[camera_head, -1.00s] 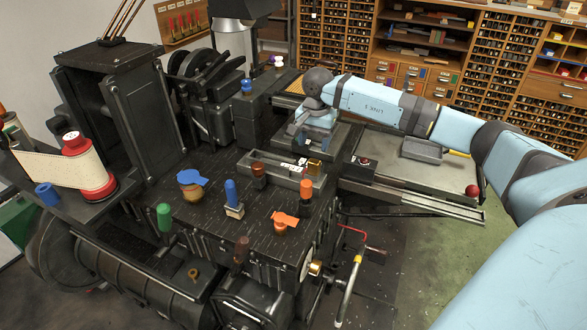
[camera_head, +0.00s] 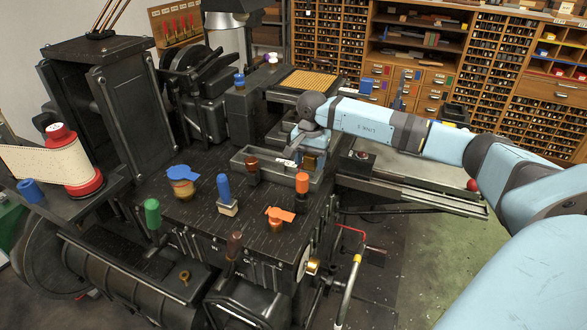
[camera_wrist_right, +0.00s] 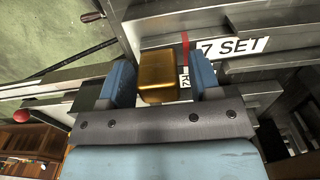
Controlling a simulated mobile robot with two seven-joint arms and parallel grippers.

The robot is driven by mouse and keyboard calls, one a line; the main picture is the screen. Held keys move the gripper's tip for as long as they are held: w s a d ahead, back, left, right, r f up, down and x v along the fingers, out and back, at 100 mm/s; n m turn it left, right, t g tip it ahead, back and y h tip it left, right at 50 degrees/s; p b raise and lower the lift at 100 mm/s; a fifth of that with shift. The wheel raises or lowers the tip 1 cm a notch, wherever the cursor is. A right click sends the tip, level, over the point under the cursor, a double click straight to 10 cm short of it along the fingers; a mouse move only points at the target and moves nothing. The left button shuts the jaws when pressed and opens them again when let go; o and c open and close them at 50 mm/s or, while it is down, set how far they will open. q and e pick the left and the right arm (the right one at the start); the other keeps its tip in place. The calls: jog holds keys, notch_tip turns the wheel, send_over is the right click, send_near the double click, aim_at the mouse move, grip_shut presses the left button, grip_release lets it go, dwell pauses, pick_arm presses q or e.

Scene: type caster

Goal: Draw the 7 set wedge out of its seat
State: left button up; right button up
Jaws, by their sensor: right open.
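The 7 set wedge is a golden block (camera_wrist_right: 158,80) at the centre of the right wrist view, in front of a plate with a white "7 SET" label (camera_wrist_right: 244,46) and a red stripe. My right gripper (camera_wrist_right: 160,72) is open, with one blue finger on each side of the wedge. A narrow gap seems to show at the fingers, and I cannot tell whether either touches. In the head view, the right gripper (camera_head: 311,155) is down at the right end of the grey trough and mostly covers the wedge. My left gripper is not in view.
An orange-topped post (camera_head: 302,183) and a brown-topped post (camera_head: 252,168) stand close by the grey trough (camera_head: 240,164). A blue-handled lever (camera_head: 223,190) and an orange knob (camera_head: 280,215) are farther left and forward. Metal rails (camera_head: 430,198) run out to the right.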

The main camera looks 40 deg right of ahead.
jog(key=c, duration=0.9)
jog(key=shift+s+d, duration=0.35)
jog(key=shift+s, duration=0.35)
jog(key=shift+s+d, duration=0.35)
jog(key=shift+s, duration=0.3)
jog(key=shift+s+d, duration=0.35)
jog(key=shift+s, duration=0.35)
jog(key=o, duration=1.1)
notch_tip(320, 180, up, 14)
jog(key=shift+f+b, duration=0.1)
jog(key=shift+b, duration=0.2)
